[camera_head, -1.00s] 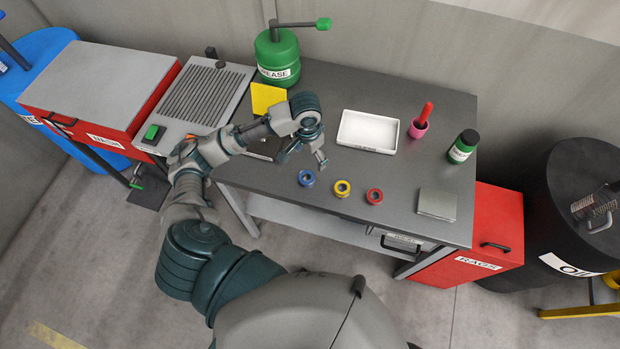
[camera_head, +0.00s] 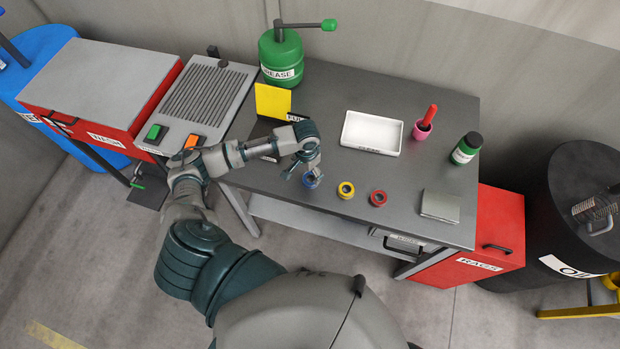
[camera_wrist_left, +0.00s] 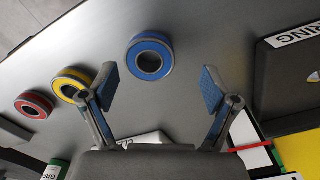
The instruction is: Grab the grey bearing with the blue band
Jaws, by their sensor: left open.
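The grey bearing with the blue band (camera_head: 311,180) lies on the grey table, leftmost in a row of three bearings, partly hidden by my left gripper in the head view. In the left wrist view the blue-banded bearing (camera_wrist_left: 150,57) shows whole, ahead of and between the two fingers. My left gripper (camera_head: 304,174) is open and just above it. Its fingers (camera_wrist_left: 159,85) stand apart on either side, with nothing between the tips. The yellow-banded bearing (camera_head: 346,190) and the red-banded bearing (camera_head: 378,198) lie to the right. My right gripper is not in view.
A white tray (camera_head: 371,133), a pink cup with a red-handled tool (camera_head: 423,128) and a green bottle (camera_head: 466,149) stand farther back. A grey block (camera_head: 440,206) lies right of the bearings. A green grease canister (camera_head: 281,58) stands at the back left.

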